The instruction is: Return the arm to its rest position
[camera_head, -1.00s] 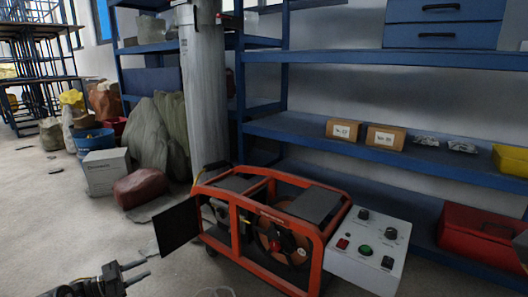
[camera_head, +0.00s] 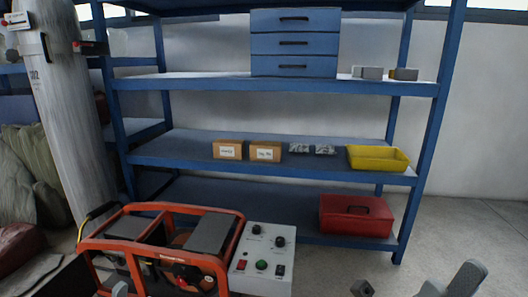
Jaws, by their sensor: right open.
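My right gripper (camera_head: 450,281) is at the bottom right edge of the head view. Its grey fingers stand apart with nothing between them, over the floor in front of the shelf. Most of the right arm is cut off by the frame. I cannot make out my left gripper. A small grey tip shows at the bottom left edge by the orange machine, too cropped to identify.
An orange-framed machine (camera_head: 160,258) and a control box (camera_head: 262,262) with knobs stand at the lower left. A blue shelf (camera_head: 205,150) holds cardboard boxes, a yellow bin (camera_head: 378,157) and a red case (camera_head: 355,216). The floor at right (camera_head: 470,228) is clear.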

